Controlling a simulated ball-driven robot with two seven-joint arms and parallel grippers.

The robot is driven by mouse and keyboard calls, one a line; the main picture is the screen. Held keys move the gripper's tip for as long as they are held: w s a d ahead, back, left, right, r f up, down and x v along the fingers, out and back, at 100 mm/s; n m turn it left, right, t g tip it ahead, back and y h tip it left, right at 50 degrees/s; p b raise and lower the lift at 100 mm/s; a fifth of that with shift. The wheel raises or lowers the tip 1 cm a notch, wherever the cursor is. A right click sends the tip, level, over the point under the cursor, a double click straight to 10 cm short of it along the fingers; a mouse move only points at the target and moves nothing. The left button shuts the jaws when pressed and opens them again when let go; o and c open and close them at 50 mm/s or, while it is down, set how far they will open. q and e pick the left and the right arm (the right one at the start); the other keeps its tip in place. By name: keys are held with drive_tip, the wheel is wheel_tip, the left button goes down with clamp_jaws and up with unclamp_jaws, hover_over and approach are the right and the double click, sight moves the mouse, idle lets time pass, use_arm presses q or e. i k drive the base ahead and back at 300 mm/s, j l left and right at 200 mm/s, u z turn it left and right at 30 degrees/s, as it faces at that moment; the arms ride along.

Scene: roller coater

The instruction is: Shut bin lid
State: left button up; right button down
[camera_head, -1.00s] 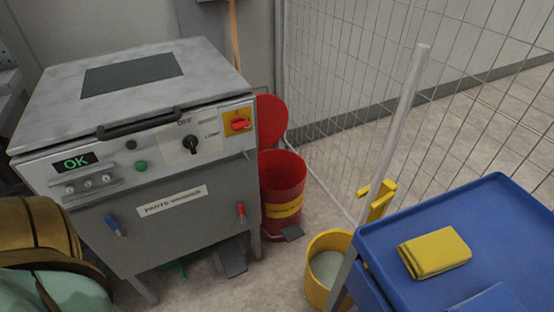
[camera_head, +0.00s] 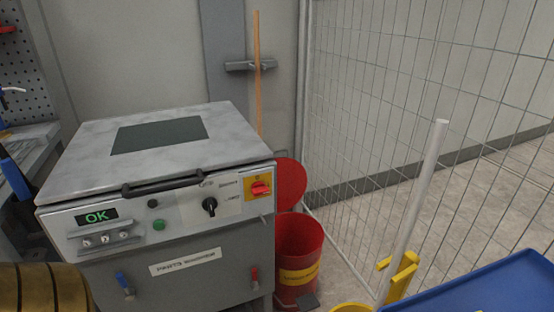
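The red bin (camera_head: 299,249) stands on the floor to the right of the grey machine, with a yellow label on its front. Its round red lid (camera_head: 290,183) is open, standing upright at the back of the rim. A dark foot pedal (camera_head: 308,300) shows at the base of the bin. Neither of my grippers is in the picture.
The parts washer machine (camera_head: 160,195) stands directly left of the bin. A wire mesh fence (camera_head: 400,100) runs behind and to the right. A yellow bucket (camera_head: 352,307), a mop handle (camera_head: 413,205) and a blue cart (camera_head: 490,290) stand at the lower right.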

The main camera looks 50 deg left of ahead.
sight(292, 179)
drive_tip(key=i+j, duration=0.15)
drive_tip(key=j, duration=0.15)
drive_tip(key=i+j+z, duration=0.1)
drive_tip(key=j, duration=0.25)
drive_tip(key=i+j, duration=0.2)
drive_tip(key=i+j+z, duration=0.1)
drive_tip(key=j, duration=0.35)
drive_tip(key=i, duration=0.05)
